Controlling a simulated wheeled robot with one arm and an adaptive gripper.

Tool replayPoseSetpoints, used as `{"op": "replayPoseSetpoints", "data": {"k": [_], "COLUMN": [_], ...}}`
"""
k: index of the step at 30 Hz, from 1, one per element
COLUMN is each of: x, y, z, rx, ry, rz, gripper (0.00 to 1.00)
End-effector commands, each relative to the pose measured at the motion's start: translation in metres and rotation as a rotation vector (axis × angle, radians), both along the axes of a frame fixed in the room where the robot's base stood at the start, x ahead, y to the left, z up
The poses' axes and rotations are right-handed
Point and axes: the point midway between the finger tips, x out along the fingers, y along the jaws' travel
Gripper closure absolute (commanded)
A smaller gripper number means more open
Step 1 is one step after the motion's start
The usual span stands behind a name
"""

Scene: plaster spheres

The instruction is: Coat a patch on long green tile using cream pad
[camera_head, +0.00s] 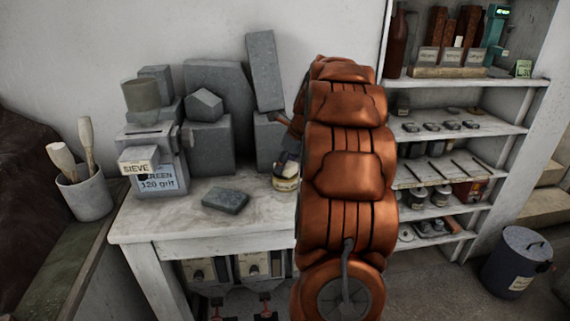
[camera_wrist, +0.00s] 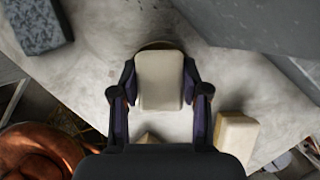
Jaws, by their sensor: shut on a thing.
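My gripper (camera_wrist: 160,88) is shut on a cream pad (camera_wrist: 160,80), with one dark finger at each side of it. A round tan rim shows just beyond the pad's far edge; I cannot tell whether they touch. In the head view my arm hides most of the gripper and the pad. No clearly green tile shows. A flat dark grey block (camera_head: 225,201) lies on the table (camera_head: 150,228) and also shows in the wrist view (camera_wrist: 36,24). A long grey slab (camera_head: 265,70) stands tilted on a grey block at the back.
A second cream block (camera_wrist: 236,138) lies close right of my gripper. A sieve box (camera_head: 155,160) and several grey blocks (camera_head: 208,145) fill the table's back. A cup of tools (camera_head: 85,195) stands left, shelves (camera_head: 455,130) right. Bare tabletop surrounds the flat block.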

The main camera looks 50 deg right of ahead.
Motion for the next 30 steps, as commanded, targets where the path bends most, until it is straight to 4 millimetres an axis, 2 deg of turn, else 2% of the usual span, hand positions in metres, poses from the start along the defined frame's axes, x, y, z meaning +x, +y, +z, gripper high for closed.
{"op": "replayPoseSetpoints", "data": {"k": [5, 30], "x": [0.000, 0.000], "y": [0.000, 0.000], "z": [0.004, 0.059], "rx": [0.001, 0.001], "ry": [0.001, 0.001], "rz": [0.000, 0.000], "gripper": [0.94, 0.94]}}
